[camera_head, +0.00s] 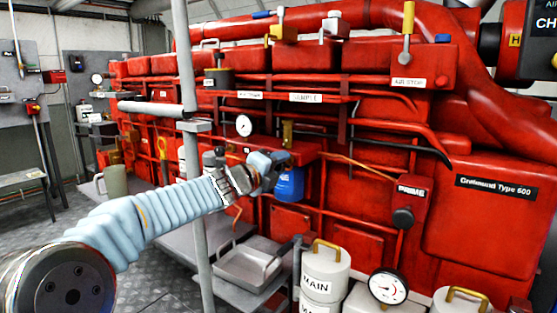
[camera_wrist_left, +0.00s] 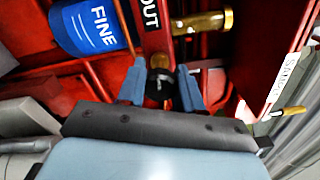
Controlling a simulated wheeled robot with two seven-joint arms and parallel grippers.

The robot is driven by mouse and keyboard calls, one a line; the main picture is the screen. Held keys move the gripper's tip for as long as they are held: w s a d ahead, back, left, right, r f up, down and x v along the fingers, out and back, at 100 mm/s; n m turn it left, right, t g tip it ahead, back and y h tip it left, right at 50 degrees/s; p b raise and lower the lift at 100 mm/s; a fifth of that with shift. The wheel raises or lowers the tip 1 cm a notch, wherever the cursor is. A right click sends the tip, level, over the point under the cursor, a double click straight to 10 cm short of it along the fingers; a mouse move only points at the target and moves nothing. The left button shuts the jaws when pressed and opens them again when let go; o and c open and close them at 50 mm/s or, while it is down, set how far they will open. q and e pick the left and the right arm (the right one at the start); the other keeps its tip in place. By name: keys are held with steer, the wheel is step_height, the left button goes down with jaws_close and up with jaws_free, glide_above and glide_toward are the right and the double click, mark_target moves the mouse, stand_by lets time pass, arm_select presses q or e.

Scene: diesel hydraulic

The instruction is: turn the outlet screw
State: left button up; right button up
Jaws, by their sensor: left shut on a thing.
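My left gripper (camera_head: 270,168) reaches across to the red engine, just left of and above the blue fine filter (camera_head: 290,184). In the left wrist view, its two blue fingers (camera_wrist_left: 160,90) are shut on a small dark round knob, the outlet screw (camera_wrist_left: 158,88). A brass-coloured part shows just behind the knob. A red strip labelled OUT (camera_wrist_left: 151,20) runs above it. The blue filter marked FINE (camera_wrist_left: 95,27) is beside it, at upper left. In the head view the gripper hides the screw. My right gripper is not in view.
A brass fitting (camera_wrist_left: 203,23) is close to the fingers at upper right. A grey tray (camera_head: 247,265) and a white MAIN canister (camera_head: 325,268) are below. Red pipes surround the gripper.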

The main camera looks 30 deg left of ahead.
arm_select(q)
steer(key=n, duration=0.6)
steer(key=shift+a+r+p, duration=0.1)
steer(key=shift+a+p, duration=0.1)
steer(key=shift+p, duration=0.2)
steer(key=shift+n, duration=0.3)
steer(key=o, duration=0.9)
steer(key=shift+o, duration=0.6)
